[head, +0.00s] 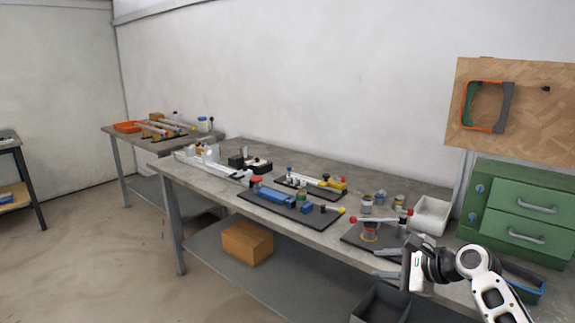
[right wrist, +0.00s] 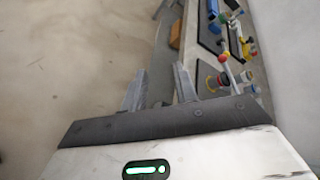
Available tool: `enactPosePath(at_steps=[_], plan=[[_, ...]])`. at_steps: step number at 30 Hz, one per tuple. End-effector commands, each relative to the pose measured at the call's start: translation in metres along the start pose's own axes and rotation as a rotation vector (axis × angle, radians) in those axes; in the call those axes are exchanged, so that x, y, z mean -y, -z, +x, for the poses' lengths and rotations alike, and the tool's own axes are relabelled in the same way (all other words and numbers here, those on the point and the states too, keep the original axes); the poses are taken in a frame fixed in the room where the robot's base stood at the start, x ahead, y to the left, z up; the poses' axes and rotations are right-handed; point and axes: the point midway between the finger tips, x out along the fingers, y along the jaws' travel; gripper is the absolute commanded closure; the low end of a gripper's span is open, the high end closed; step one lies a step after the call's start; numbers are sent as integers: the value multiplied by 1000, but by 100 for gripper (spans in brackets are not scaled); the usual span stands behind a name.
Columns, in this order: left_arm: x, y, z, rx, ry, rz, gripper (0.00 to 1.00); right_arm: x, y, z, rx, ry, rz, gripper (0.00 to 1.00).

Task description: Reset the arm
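My right gripper (head: 384,263) is in front of the workbench (head: 330,236) at the lower right of the head view, by the bench's front edge. Its two fingers point left and stand apart, with nothing between them. The right wrist view also shows the fingers (right wrist: 158,90) parted and empty, over the floor and the bench's edge. My white right arm (head: 490,285) comes in from the lower right. My left gripper and left arm are not in view.
Black boards with clamps and a red-knobbed lever (head: 382,219) stand on the bench close to my right gripper. A dark open bin (head: 383,303) is just below it. A green drawer cabinet (head: 520,212) stands at the right. The floor at left is clear.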

Motion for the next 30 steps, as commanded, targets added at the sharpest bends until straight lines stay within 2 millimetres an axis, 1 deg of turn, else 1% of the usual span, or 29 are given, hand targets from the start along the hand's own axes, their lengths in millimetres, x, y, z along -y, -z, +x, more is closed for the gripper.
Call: enactPosePath(at_steps=[1,2,3,5,6,9,11,12,15,17,18,21,23,24,26,27,29,30], plan=[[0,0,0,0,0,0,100,13,20,-2,-115,57,-219,71],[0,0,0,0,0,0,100,22,32,-4,-188,82,-360,71],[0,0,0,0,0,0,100,33,46,-9,-285,105,-547,71],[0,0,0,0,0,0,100,50,62,-18,-426,117,-814,71],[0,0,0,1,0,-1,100,60,69,-24,-514,113,-978,71],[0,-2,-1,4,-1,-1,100,84,81,-40,-711,74,-1345,71],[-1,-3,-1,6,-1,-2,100,96,84,-49,-816,36,-1537,71],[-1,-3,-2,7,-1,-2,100,103,85,-55,-882,6,-1657,71],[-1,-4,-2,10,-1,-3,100,120,83,-68,-1038,-86,-1940,71],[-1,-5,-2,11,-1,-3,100,128,80,-75,-1128,-154,-2102,71],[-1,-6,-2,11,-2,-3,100,122,80,-73,-1147,-192,-2171,71],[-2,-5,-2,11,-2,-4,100,74,82,-53,-1061,-202,-2167,71],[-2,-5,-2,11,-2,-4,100,48,82,-45,-1019,-210,-2172,71],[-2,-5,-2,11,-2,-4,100,30,82,-39,-989,-217,-2174,71],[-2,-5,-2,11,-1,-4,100,-1,81,-32,-941,-226,-2175,71],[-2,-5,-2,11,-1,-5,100,-23,80,-27,-905,-232,-2175,71],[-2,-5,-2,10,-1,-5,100,-60,76,-21,-848,-243,-2172,71],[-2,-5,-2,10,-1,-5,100,-86,73,-18,-806,-249,-2167,71]])
